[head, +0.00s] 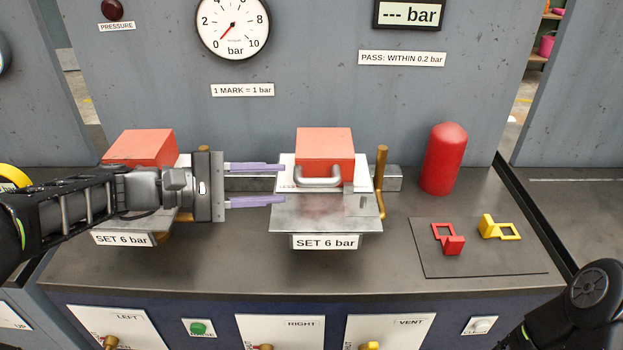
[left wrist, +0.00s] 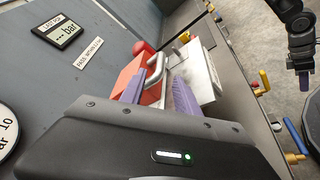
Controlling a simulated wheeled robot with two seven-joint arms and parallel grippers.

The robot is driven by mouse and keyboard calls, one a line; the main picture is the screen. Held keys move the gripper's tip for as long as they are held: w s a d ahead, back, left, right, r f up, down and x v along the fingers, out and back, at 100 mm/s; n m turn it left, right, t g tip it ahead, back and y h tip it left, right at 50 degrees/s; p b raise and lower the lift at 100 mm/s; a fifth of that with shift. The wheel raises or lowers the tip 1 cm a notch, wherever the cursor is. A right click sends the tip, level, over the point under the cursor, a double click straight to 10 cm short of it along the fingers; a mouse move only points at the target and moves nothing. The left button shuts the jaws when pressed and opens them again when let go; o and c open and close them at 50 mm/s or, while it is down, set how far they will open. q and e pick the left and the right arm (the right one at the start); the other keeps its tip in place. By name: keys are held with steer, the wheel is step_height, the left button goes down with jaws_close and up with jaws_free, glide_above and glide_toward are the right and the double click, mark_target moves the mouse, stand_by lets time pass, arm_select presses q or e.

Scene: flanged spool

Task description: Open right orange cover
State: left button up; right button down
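The right orange cover (head: 325,150) is a box-shaped lid with a grey handle (head: 319,182) on its front, above the right "SET 6 bar" label (head: 326,242). It looks closed. In the left wrist view the orange cover (left wrist: 127,80) and its handle (left wrist: 155,70) lie ahead of the fingers. My left gripper (head: 284,186) is open, its two purple fingers pointing right, with the tips just left of the handle and apart from it. The left orange cover (head: 140,147) is partly hidden behind my left arm.
A brass lever (head: 381,180) stands right of the right cover, with a red cylinder (head: 444,158) beyond. Red (head: 449,240) and yellow (head: 498,227) tags lie on a dark mat (head: 478,265). A gauge (head: 233,25) hangs on the back wall. The front bench strip is clear.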

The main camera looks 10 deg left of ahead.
mark_target(298, 186)
arm_select(q)
steer(key=x, duration=0.7)
steer(key=shift+w+d+f+p, duration=0.1)
steer(key=shift+w+d+p, duration=0.15)
steer(key=shift+d+p, duration=0.1)
steer(key=shift+c, duration=0.6)
jaws_close()
steer(key=shift+f, duration=0.1)
steer(key=shift+s+f, duration=0.1)
steer(key=shift+f, duration=0.05)
